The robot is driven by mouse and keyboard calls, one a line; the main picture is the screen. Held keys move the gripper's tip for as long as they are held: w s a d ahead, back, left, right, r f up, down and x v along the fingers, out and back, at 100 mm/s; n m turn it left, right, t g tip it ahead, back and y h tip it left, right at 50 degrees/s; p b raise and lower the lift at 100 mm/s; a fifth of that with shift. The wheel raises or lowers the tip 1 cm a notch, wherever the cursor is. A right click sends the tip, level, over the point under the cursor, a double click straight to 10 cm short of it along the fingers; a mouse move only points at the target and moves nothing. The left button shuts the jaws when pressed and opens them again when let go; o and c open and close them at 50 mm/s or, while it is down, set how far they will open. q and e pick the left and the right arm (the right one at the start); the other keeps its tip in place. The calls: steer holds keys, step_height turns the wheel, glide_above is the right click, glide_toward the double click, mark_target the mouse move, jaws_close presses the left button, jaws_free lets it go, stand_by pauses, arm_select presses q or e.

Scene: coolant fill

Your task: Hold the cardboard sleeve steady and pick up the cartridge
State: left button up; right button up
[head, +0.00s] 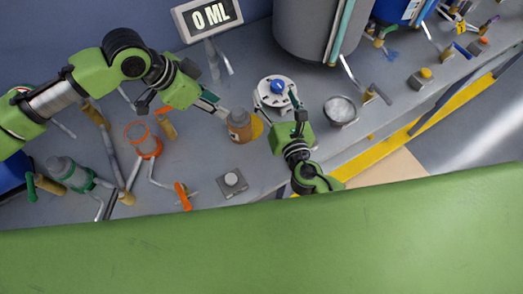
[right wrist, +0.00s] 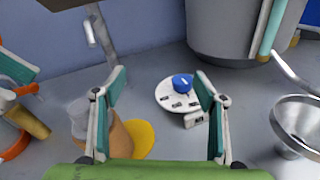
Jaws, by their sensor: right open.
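The brown cardboard sleeve (head: 239,134) stands on the grey bench near the middle of the head view. A greyish top, apparently the cartridge (head: 238,117), shows at its upper end. In the right wrist view the sleeve (right wrist: 120,136) is partly hidden behind my right gripper's left finger, with the grey part (right wrist: 80,120) beside that finger. My left gripper (head: 217,108) has a fingertip close to the sleeve's upper left; contact and jaw opening are unclear. My right gripper (head: 299,112) is open and empty, right of the sleeve; its fingers also show in the right wrist view (right wrist: 160,112).
A yellow disc (head: 257,128) lies beside the sleeve. A white dial with a blue knob (head: 278,86) and a metal bowl (head: 341,109) stand nearby. A large grey tank (head: 310,30) is behind, and a display reading 0 ML (head: 208,17). An orange funnel-like part (head: 145,142) is left.

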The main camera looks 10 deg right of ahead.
mark_target(240, 128)
steer(key=s+a+f+n+g+y, duration=0.1)
steer(key=s+a+n, duration=0.1)
steer(key=s, duration=0.2)
steer(key=s+a+f+n+g+y, duration=0.1)
steer(key=s+n, duration=0.1)
steer(key=s, duration=0.3)
steer(key=s+a+f+n+g+y, duration=0.1)
steer(key=s+a+f+g, duration=0.1)
steer(key=s, duration=0.2)
steer(key=shift+s+a+f+n, duration=0.1)
steer(key=shift+s+a+n, duration=0.2)
steer(key=shift+a+n, duration=0.1)
steer(key=shift+s+f+y, duration=0.1)
steer(key=shift+f+y, duration=0.05)
steer(key=shift+y, duration=0.15)
steer(key=x, duration=1.3)
steer(key=shift+a+f, duration=0.15)
steer(key=shift+f, duration=0.2)
